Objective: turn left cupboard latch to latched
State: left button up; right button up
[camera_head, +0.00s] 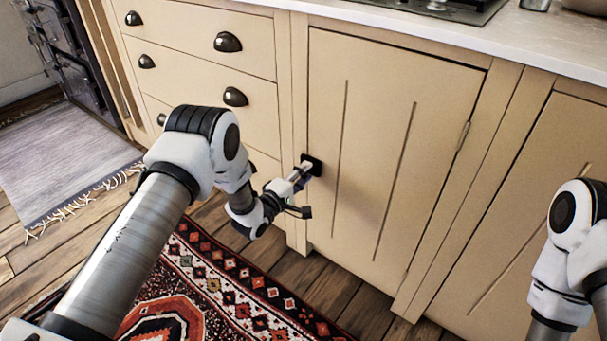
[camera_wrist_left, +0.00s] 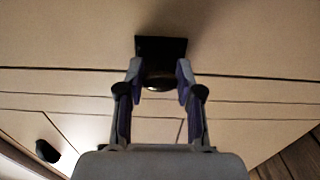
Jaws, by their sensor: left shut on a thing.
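The left cupboard latch (camera_head: 313,163) is a small dark piece at the left edge of the cream cupboard door (camera_head: 375,150), which looks closed. My left gripper (camera_head: 303,174) reaches it from the left in the head view. In the left wrist view, the latch's dark square plate (camera_wrist_left: 161,46) and rounded knob sit between the two fingertips of my left gripper (camera_wrist_left: 158,76), which is shut on the knob. The fingers partly hide the knob, and I cannot tell which way the latch is turned. My right gripper is not in view.
A drawer bank with dark cup pulls (camera_head: 228,42) stands left of the door, and another cupboard front (camera_head: 535,210) is at the right. The counter (camera_head: 400,28) runs above. A patterned red rug (camera_head: 215,290) and wood floor lie below. My right arm shows at the right edge.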

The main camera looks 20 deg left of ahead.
pick_arm(q)
jog(key=o, duration=1.2)
jog(key=shift+c, duration=0.2)
jog(key=shift+s, duration=0.1)
jog(key=v, duration=1.1)
jog(key=shift+s, duration=0.4)
jog(key=shift+a, duration=0.15)
